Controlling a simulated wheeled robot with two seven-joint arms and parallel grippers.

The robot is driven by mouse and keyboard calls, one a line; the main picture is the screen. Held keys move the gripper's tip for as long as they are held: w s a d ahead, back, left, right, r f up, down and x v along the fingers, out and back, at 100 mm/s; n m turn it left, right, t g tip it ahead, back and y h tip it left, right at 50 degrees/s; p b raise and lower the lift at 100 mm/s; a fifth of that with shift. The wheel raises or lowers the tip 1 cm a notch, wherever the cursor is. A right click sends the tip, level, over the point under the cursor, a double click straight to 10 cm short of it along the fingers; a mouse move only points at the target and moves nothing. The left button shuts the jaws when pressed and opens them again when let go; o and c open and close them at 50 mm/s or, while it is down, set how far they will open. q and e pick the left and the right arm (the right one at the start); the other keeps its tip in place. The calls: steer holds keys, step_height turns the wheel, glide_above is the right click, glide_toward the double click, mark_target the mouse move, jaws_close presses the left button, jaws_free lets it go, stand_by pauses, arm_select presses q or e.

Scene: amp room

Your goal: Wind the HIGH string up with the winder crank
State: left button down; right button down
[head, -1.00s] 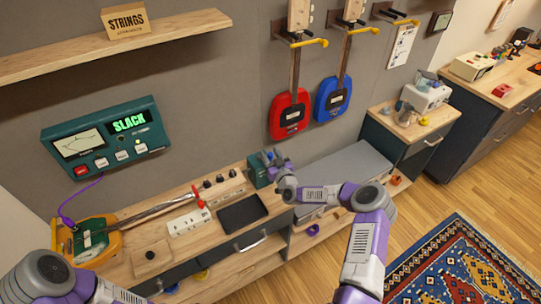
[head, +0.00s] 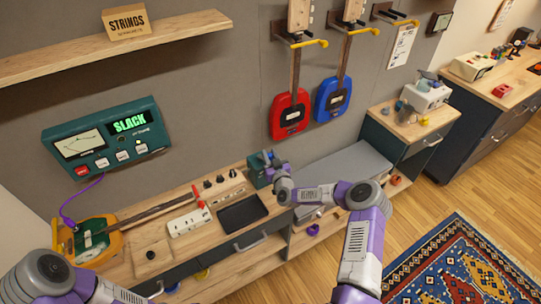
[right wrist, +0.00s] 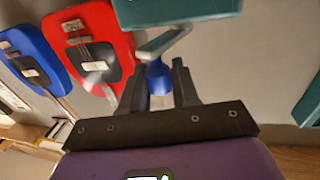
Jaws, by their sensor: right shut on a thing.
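The teal winder (head: 259,170) stands at the right end of the workbench by the wall. In the right wrist view its body (right wrist: 178,10) is at the top, and its crank arm (right wrist: 166,42) leads to a blue handle (right wrist: 157,76). My right gripper (right wrist: 157,88) is shut on that handle; it also shows at the winder in the head view (head: 277,166). A yellow guitar (head: 90,240) lies on the bench at the left, its neck pointing toward the winder. The teal tuner (head: 108,138) on the wall reads SLACK. My left gripper is out of view.
A white power strip (head: 189,222), a black tray (head: 242,212) and several dark knobs lie on the bench. Red (head: 290,115) and blue (head: 333,98) guitars hang on the wall above. A grey-topped bench (head: 350,165) stands right of the winder.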

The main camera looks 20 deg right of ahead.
steer(key=a+m+g+h+b, duration=0.1)
steer(key=m+g+h+b, duration=0.1)
steer(key=m+g+h, duration=0.1)
steer(key=a+m+g+h+b, duration=0.2)
steer(key=m+g+h, duration=0.1)
steer(key=h, duration=0.3)
steer(key=a+m+g+h+b, duration=0.1)
steer(key=m+g+h, duration=0.2)
steer(key=m+h, duration=0.1)
steer(key=shift+s+a+m+h+b, duration=0.1)
steer(key=shift+a+m+h+b, duration=0.25)
steer(key=shift+m+h+b, duration=0.05)
steer(key=shift+r+g, duration=0.1)
steer(key=shift+g, duration=0.2)
steer(key=c, duration=1)
jaws_free()
steer(key=v, duration=0.7)
steer(key=shift+s+a, duration=0.1)
steer(key=shift+a, duration=0.15)
